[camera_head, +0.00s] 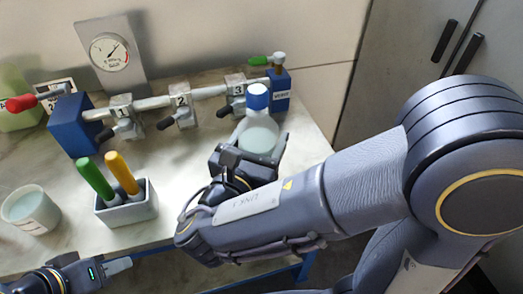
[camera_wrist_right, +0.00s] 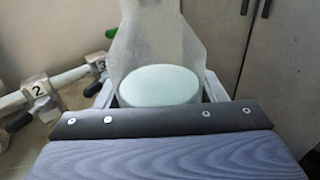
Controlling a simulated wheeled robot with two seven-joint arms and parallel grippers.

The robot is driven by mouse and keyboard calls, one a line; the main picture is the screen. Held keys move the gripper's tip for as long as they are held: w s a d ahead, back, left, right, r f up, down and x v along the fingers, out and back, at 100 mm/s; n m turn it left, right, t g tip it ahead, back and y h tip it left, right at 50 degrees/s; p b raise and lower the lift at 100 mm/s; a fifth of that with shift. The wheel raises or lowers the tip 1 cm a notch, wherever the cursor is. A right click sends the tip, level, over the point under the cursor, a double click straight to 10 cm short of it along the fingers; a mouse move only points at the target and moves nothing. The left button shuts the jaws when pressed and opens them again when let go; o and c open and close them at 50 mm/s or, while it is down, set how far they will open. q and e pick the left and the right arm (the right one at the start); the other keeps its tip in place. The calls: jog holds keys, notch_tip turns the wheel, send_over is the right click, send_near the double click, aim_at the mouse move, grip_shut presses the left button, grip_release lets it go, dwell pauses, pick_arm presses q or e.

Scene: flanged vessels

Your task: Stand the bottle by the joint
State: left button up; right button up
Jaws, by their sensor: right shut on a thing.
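A translucent bottle with pale liquid (camera_head: 258,134) and a blue cap (camera_head: 257,97) stands about upright in front of joint 3 (camera_head: 235,86). My right gripper (camera_head: 248,158) is shut on the bottle, a finger on each side. In the right wrist view the bottle (camera_wrist_right: 160,45) rises between the fingers (camera_wrist_right: 160,95). Its base is hidden, so I cannot tell whether it touches the bench. Joint 1 (camera_head: 121,111) and joint 2 (camera_head: 183,100) are on the same pipe to the left. My left gripper (camera_head: 122,265) is low at the bench's front edge; its opening is unclear.
A white holder (camera_head: 127,208) with green and yellow handled tools stands at the front, beside a white cup (camera_head: 31,208). A pressure gauge (camera_head: 109,51) stands behind the pipe. Blue blocks (camera_head: 74,126) support the pipe ends. The bench (camera_head: 190,158) is clear between the holder and the pipe.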

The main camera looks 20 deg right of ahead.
jog(key=w+f, duration=0.2)
jog(key=f, duration=0.1)
jog(key=w+d+f+b, duration=0.1)
jog(key=w+f, duration=0.2)
jog(key=w+d+f+b, duration=0.1)
jog(key=w+f, duration=0.2)
jog(key=shift+w+d+f, duration=0.1)
jog(key=shift+d+f, duration=0.1)
jog(key=shift+f, duration=0.55)
jog(key=shift+f, duration=0.2)
jog(key=o, duration=1.3)
jog(key=shift+c, duration=0.2)
jog(key=shift+r, duration=0.3)
jog(key=v, duration=1.2)
jog(key=shift+f+b, duration=0.1)
jog(key=shift+b, duration=0.2)
